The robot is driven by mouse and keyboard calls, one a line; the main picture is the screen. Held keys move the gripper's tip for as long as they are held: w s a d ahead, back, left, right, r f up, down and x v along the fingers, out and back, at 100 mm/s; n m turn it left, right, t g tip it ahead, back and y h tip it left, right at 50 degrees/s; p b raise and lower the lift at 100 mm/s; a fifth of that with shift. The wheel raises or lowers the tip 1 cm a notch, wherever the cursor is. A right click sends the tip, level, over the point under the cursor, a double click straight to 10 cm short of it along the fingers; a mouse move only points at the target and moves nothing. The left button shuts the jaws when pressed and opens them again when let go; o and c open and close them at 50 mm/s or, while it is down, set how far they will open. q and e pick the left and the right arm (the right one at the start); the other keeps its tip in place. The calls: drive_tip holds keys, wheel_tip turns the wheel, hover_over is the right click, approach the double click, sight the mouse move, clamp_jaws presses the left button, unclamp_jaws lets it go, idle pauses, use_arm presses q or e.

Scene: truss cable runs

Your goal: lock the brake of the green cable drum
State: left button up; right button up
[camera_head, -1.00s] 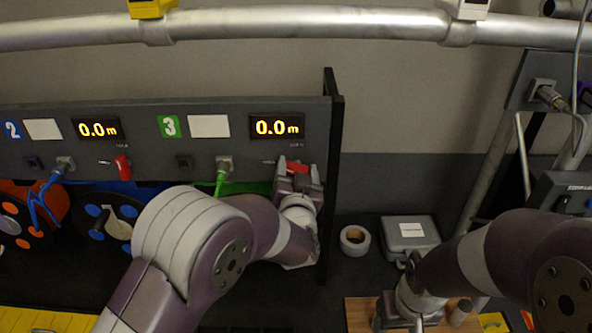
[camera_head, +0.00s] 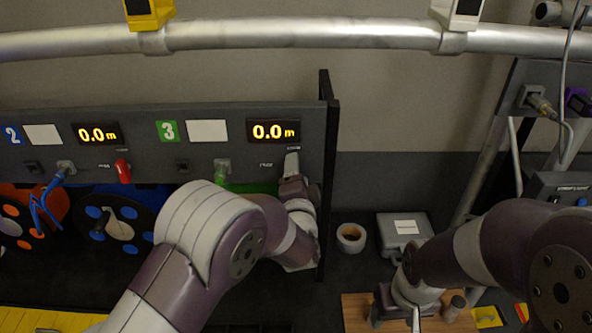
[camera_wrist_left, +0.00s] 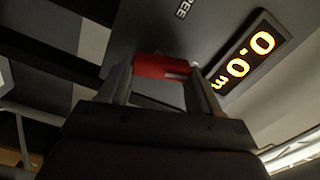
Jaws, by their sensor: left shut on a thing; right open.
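The green drum's bay carries a green number 3 (camera_head: 167,130) and a display (camera_head: 273,130) reading 0.0 m. A green strip of the drum (camera_head: 255,187) shows under the panel; my left arm hides most of it. My left gripper (camera_head: 292,165) is at the panel below the display. In the left wrist view its fingers are shut on the red brake lever (camera_wrist_left: 160,67); in the head view the gripper hides this lever. My right gripper (camera_head: 415,315) is open, low over a wooden board at the lower right.
The blue drum (camera_head: 120,220) and its red lever (camera_head: 123,171), pointing up and down, are to the left. A dark side post (camera_head: 329,170) stands just right of my left gripper. A tape roll (camera_head: 350,237) and grey case (camera_head: 404,232) lie beyond it.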

use_arm(q)
drive_tip(key=shift+d+f+m+p, duration=0.1)
drive_tip(key=shift+m+p, duration=0.35)
drive_tip(key=shift+m, duration=1.25)
drive_tip(key=shift+f, duration=0.1)
drive_tip(key=o, duration=1.1)
drive_tip(key=shift+c, duration=0.2)
drive_tip(key=shift+s, duration=0.1)
drive_tip(key=s+b, duration=0.5)
drive_tip(key=s, duration=0.7)
drive_tip(key=shift+s, duration=0.3)
